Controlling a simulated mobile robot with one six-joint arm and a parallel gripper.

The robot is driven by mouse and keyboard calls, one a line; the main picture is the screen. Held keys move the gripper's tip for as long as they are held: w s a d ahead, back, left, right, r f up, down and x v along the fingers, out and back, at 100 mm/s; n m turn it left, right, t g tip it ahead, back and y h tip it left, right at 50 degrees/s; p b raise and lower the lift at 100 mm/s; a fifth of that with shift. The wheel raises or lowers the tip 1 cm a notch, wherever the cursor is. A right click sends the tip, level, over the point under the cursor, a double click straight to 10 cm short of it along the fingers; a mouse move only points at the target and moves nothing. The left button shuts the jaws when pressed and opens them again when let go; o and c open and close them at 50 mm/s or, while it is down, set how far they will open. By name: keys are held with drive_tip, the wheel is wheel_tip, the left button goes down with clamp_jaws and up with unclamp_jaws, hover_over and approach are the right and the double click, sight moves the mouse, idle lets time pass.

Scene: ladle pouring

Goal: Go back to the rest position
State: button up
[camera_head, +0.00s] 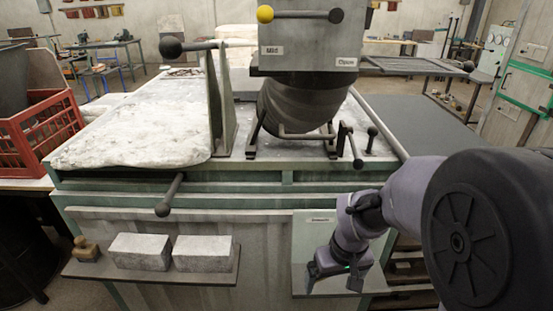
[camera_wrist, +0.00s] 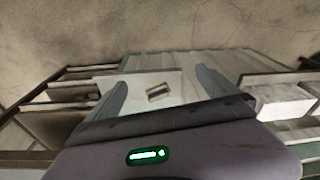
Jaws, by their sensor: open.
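My gripper (camera_head: 333,282) hangs low in front of the workbench's front face, at the right of a shelf, in the head view. In the wrist view my gripper (camera_wrist: 162,90) shows two separated fingers with nothing between them. Beyond the fingers is a pale panel (camera_wrist: 185,80) with a small dark-edged plate on it. The same pale panel (camera_head: 313,228) shows behind my arm in the head view. The dark ladle (camera_head: 300,105) stands on the bench top under a grey box (camera_head: 310,40) with a yellow-knobbed lever.
The workbench (camera_head: 260,185) fills the middle. A low shelf (camera_head: 150,272) carries two pale blocks (camera_head: 203,254) and a small wooden piece (camera_head: 86,250). A red crate (camera_head: 40,130) stands at left. Open shelves lie right of my gripper.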

drive_tip(key=s+a+r+m+t, duration=0.1)
drive_tip(key=s+r+m+t, duration=0.1)
drive_tip(key=s+r, duration=0.6)
drive_tip(key=s+a+r+m+t+y, duration=0.1)
drive_tip(key=s+r+m, duration=0.3)
drive_tip(key=s+r, duration=0.4)
drive_tip(key=shift+s+a+t+y, duration=0.3)
drive_tip(key=shift+s+a+t, duration=0.3)
drive_tip(key=shift+s+a, duration=0.1)
drive_tip(key=shift+r, duration=0.1)
